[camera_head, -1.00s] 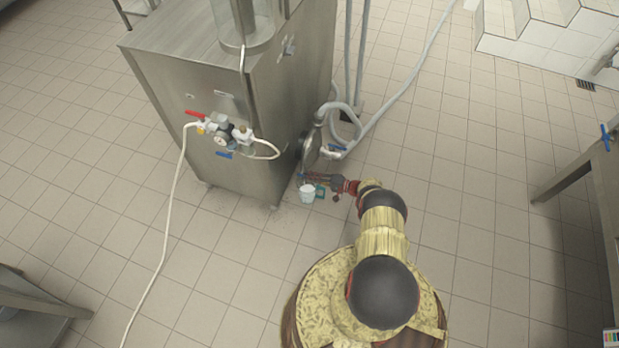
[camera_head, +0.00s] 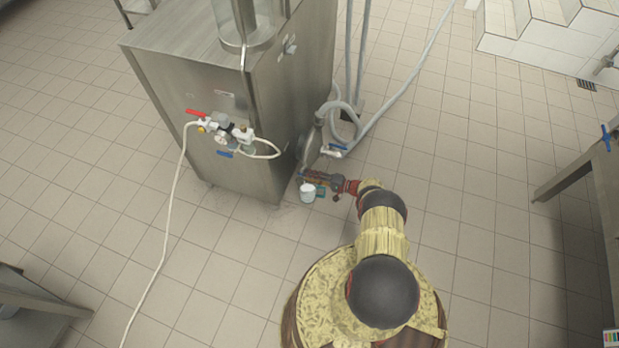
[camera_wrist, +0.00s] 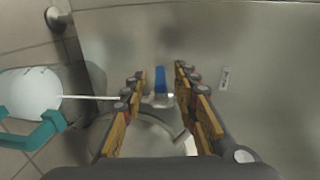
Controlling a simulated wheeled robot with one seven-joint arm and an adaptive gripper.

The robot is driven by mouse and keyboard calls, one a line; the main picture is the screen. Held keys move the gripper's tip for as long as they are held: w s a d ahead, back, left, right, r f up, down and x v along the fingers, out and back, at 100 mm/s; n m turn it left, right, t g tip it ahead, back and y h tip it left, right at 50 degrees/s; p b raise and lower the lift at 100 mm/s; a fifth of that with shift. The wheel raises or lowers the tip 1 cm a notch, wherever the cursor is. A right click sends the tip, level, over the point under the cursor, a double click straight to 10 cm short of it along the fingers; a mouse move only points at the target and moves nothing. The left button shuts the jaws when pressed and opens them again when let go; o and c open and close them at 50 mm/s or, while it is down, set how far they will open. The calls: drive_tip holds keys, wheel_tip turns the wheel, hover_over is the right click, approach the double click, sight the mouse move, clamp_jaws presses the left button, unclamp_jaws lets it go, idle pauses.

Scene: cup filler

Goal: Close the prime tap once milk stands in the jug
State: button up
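The jug (camera_head: 307,193) stands on the floor beside the steel machine, with a teal handle (camera_head: 320,191). In the wrist view the jug (camera_wrist: 30,95) is at the left, and its inside looks white, which fits milk; the level is hard to judge. A thin white stream (camera_wrist: 92,98) runs between the tap and the jug. The prime tap's blue lever (camera_wrist: 160,78) shows between and just beyond my fingertips. My gripper (camera_wrist: 160,74) is open, one finger on each side of the lever, with visible gaps. In the head view my gripper (camera_head: 312,176) is low at the machine's side.
The steel machine (camera_head: 240,150) stands just left of my arm. A round steel flange (camera_head: 312,146) and grey hoses (camera_head: 385,112) are above and behind my gripper. A white hose (camera_head: 160,240) crosses the floor at left. Open tiled floor lies at right.

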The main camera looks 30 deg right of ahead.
drive_tip(key=shift+d, duration=0.1)
drive_tip(key=v, duration=1.2)
drive_tip(key=shift+c, duration=0.4)
